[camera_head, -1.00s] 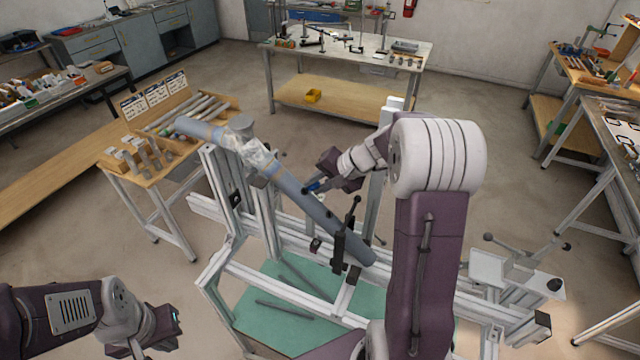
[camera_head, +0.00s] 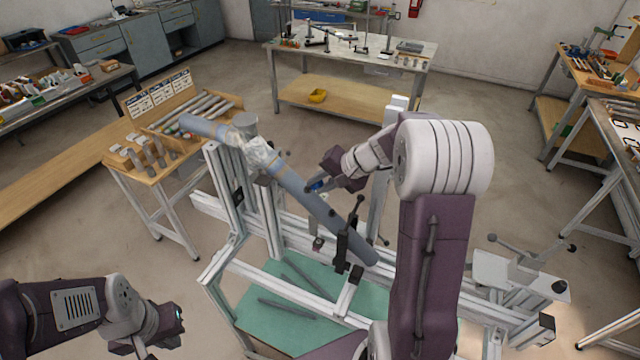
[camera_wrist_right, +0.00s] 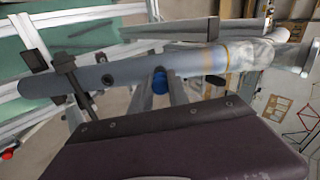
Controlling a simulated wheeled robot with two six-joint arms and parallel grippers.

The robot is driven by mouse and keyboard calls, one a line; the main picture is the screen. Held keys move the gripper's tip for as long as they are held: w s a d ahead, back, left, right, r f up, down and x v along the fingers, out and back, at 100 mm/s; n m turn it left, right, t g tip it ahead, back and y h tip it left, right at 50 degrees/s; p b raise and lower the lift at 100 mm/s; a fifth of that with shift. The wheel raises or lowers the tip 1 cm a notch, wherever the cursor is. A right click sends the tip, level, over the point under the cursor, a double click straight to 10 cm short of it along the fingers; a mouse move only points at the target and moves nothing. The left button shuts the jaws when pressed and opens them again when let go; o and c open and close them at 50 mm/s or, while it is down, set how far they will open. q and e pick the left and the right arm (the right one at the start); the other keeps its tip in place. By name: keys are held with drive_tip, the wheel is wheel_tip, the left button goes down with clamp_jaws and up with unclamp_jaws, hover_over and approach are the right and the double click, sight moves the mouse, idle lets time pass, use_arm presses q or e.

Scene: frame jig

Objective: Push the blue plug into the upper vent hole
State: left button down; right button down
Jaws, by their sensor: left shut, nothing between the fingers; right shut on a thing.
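A grey-blue pipe (camera_head: 310,198) lies slanted across the metal frame, its upper end at the left. In the right wrist view the pipe (camera_wrist_right: 60,80) shows two dark holes. The hole nearer the yellow ring, on the upper side, is the upper vent hole (camera_wrist_right: 215,80); the lower hole (camera_wrist_right: 107,79) is on the other side. My right gripper (camera_head: 318,188) is shut on the blue plug (camera_wrist_right: 160,83), which appears between the two holes, in front of the pipe. Whether it touches the pipe cannot be told. My left gripper (camera_head: 178,326) is shut and empty, away from the pipe.
A black clamp (camera_head: 345,240) stands at the pipe's lower end. Cloudy wrapping (camera_head: 262,155) surrounds the pipe near its upper part. Frame uprights (camera_head: 222,185) stand beneath it. A green panel (camera_head: 275,320) lies low inside the frame. A wooden bench (camera_head: 150,170) stands at left.

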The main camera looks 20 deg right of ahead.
idle(1.0)
drive_tip(key=shift+b+x, duration=1.1)
drive_tip(key=shift+x, duration=0.3)
idle(0.4)
drive_tip(key=c, duration=1.2)
unclamp_jaws()
drive_tip(key=b+v, duration=0.2)
drive_tip(key=v, duration=0.6)
drive_tip(key=shift+s+r, duration=0.15)
drive_tip(key=shift+s, duration=0.05)
drive_tip(key=shift+s+d+r, duration=0.15)
drive_tip(key=shift+r, duration=0.15)
